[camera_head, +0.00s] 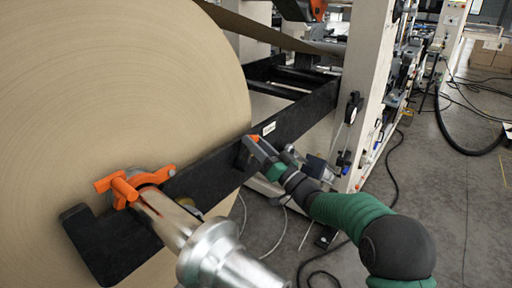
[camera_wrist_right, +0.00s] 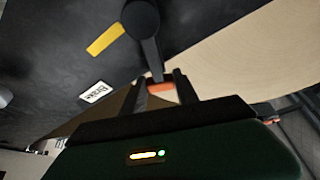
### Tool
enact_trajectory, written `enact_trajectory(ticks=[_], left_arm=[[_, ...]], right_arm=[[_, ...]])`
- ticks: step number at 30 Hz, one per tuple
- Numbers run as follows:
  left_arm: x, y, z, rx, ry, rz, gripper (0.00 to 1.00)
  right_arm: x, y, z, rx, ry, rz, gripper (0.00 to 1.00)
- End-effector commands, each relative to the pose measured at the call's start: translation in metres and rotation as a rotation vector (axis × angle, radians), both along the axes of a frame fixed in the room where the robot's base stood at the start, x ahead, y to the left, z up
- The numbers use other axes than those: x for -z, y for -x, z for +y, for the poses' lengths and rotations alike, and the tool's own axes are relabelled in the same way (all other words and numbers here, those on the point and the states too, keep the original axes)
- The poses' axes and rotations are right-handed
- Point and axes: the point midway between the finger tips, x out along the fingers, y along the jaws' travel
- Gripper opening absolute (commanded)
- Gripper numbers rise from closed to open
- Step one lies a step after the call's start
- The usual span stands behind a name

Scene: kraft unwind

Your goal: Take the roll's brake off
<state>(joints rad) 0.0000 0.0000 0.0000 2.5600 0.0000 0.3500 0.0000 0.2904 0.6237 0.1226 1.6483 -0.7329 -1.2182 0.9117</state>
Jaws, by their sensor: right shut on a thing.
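The big brown kraft roll (camera_head: 110,90) fills the left of the head view. A black support arm (camera_head: 210,172) runs across its side. In the right wrist view, a black brake lever (camera_wrist_right: 150,50) hangs from a round hub on this dark surface, beside a white label (camera_wrist_right: 95,92) that seems to read "BRAKE". The lever's orange end (camera_wrist_right: 160,87) is between the fingers of my right gripper (camera_wrist_right: 161,84). My right gripper (camera_head: 252,145) is shut on the lever, and its fingers hide part of it. My left gripper is not in view.
An orange clamp (camera_head: 135,183) holds the metal shaft (camera_head: 165,218) at the roll's core, left of my right gripper. A pale machine frame (camera_head: 368,90) stands behind. Cables (camera_head: 390,165) lie on the grey floor, which is otherwise open at the right.

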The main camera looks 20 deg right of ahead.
Motion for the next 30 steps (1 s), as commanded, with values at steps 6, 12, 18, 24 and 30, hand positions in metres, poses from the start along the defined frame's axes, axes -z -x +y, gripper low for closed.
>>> enact_trajectory(ticks=[6, 12, 18, 24, 30], left_arm=[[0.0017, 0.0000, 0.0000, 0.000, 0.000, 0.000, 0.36], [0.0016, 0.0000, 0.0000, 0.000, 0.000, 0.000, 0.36], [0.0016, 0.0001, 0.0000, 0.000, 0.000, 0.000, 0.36], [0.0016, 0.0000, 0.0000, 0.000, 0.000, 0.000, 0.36], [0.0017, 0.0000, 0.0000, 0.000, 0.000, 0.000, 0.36]], right_arm=[[-0.0047, 0.0013, -0.0033, 0.010, 0.023, -0.025, 0.00], [-0.0057, 0.0015, -0.0026, 0.009, 0.024, -0.027, 0.00], [-0.0061, 0.0016, -0.0020, 0.008, 0.024, -0.028, 0.43], [-0.0037, 0.0010, 0.0012, 0.003, 0.024, -0.023, 0.58], [-0.0023, 0.0012, 0.0023, 0.001, 0.024, -0.020, 0.58]])
